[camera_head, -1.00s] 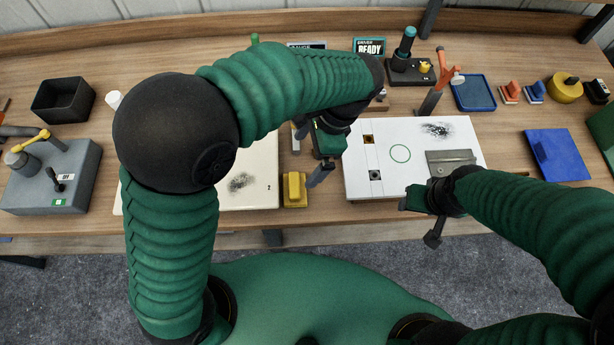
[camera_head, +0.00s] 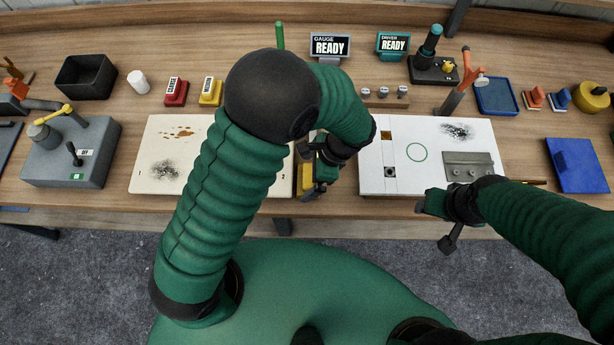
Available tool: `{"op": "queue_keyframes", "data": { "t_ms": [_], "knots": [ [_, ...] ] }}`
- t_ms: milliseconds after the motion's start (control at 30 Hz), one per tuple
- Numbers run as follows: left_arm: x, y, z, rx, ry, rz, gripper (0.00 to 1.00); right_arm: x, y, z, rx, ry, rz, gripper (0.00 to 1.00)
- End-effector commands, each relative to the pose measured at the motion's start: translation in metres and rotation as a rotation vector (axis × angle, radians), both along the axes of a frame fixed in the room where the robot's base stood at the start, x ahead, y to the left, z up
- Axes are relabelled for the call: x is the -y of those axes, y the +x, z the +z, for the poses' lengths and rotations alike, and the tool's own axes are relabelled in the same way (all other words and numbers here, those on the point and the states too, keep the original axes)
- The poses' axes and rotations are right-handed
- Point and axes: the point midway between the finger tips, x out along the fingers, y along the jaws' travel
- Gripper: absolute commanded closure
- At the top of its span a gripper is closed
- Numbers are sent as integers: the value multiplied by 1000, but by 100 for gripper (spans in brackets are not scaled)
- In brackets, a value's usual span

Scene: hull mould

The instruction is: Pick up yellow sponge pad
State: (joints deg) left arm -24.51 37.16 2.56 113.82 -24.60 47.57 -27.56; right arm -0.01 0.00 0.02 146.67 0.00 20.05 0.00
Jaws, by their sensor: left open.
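The yellow sponge pad (camera_head: 306,184) lies near the bench's front edge, between the cream panel and the white panel. My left gripper (camera_head: 316,180) is open and right at the pad, covering much of it. I cannot tell whether its fingers stand around the pad or just above it. My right gripper (camera_head: 437,224) is open and empty in front of the white panel's lower right corner.
The cream panel (camera_head: 205,190) with dark smudges lies left of the pad. The white panel (camera_head: 385,160) with a metal plate lies right. A grey switch box (camera_head: 65,165) stands far left. Red and yellow blocks (camera_head: 176,92) and small displays (camera_head: 330,46) stand behind.

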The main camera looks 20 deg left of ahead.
Motion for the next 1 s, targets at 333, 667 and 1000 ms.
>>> {"op": "queue_keyframes", "data": {
  "t_ms": [333, 667, 1000],
  "knots": [
    [-4, -1, -11, 1, -1, 0, 5, 0, 0, 0, 0, 0, -1, 48],
    [-4, -1, -11, 0, 0, 0, 48, 0, 0, 0, 0, 0, 0, 48],
    [-4, -1, -9, 1, -1, 0, 55, 0, 0, 2, 0, 0, 0, 48]
  ]
}}
